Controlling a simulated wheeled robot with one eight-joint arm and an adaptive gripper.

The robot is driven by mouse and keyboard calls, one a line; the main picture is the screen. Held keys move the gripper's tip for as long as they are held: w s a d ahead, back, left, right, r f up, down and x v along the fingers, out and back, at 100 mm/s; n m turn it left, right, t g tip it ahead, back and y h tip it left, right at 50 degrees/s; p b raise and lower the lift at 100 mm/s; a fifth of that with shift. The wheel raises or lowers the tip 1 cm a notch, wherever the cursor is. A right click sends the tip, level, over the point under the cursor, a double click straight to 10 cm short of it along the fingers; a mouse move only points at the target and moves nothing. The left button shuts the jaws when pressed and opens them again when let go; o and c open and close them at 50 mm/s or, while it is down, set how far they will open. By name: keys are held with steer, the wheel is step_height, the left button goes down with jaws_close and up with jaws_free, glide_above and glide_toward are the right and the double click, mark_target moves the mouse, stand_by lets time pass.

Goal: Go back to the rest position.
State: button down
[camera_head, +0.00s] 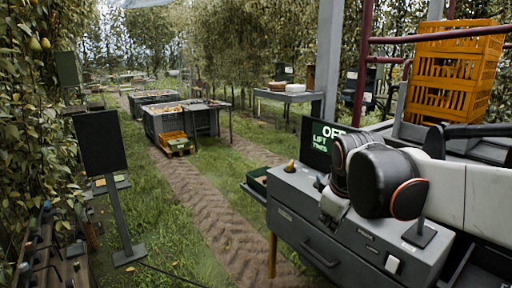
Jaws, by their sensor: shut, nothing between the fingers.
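My arm comes in from the right edge, with a white link and dark rounded joints ringed in orange, folded over a grey console (310,219). The fingers of my gripper cannot be made out; they are hidden behind the arm's joints or out of the picture. No fruit shows in the arm's grasp.
A dark screen (319,143) with green lettering and a small yellowish knob-like object (290,166) are on the console. Orange crates (452,75) are stacked at the right. Grey bins (157,123) stand beyond the dirt track (205,200). A dark panel on a post (101,143) stands left, near foliage with pears (36,44).

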steer(key=s+d+f+m+t, duration=0.1)
steer(key=s+f+m, duration=0.2)
steer(key=s, duration=0.6)
steer(key=s+d+f+m+t, duration=0.1)
steer(key=s+f+m, duration=0.2)
steer(key=s, duration=0.6)
steer(key=m, duration=0.2)
steer(key=shift+s+m, duration=0.25)
steer(key=shift+m, duration=0.05)
